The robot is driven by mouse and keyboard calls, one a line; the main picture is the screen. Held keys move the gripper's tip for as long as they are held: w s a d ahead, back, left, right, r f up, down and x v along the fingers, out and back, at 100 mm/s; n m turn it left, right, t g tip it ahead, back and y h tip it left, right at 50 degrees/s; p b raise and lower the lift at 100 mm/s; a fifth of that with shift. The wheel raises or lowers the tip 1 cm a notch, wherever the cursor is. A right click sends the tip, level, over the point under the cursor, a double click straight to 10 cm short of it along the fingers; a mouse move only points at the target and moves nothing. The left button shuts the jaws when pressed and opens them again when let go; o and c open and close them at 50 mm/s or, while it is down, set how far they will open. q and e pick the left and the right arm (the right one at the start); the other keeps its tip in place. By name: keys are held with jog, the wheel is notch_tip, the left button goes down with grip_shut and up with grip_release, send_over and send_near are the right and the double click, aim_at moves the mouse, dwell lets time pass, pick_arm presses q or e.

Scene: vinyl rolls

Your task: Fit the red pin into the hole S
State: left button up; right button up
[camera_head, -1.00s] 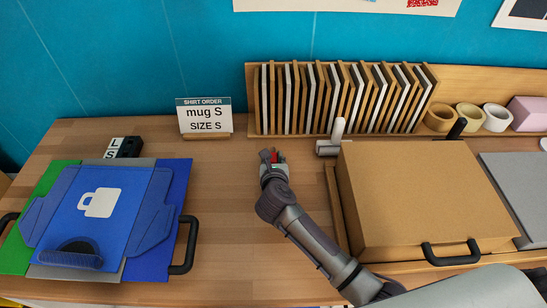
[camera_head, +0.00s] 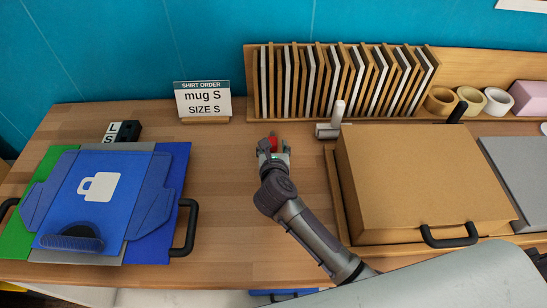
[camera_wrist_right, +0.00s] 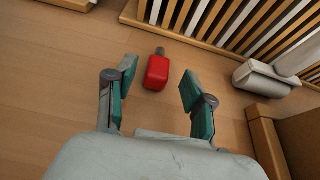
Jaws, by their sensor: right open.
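The red pin (camera_wrist_right: 157,72) lies on the wooden table, with a red body and a short grey tip pointing toward the rack. In the head view the pin (camera_head: 272,141) is partly hidden by my right gripper (camera_head: 272,147). In the right wrist view my right gripper (camera_wrist_right: 157,82) is open, its two teal-padded fingers apart on either side of the pin, not visibly touching it. The black block marked L and S (camera_head: 122,131) stands behind the blue folding board at the left; its holes are too small to make out. My left gripper is not in view.
A sign reading mug S, SIZE S (camera_head: 203,101) stands at the back. A slotted rack (camera_head: 254,115) lines the wall. A grey-white handled tool (camera_head: 331,125) and a cardboard box (camera_head: 420,180) are right of the gripper. The folding board (camera_head: 100,200) is left; table between is clear.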

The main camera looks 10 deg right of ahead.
jog(key=v, duration=0.8)
jog(key=shift+s+a+r+b, duration=0.1)
jog(key=shift+s+r+b, duration=0.05)
jog(key=shift+s+b, duration=0.2)
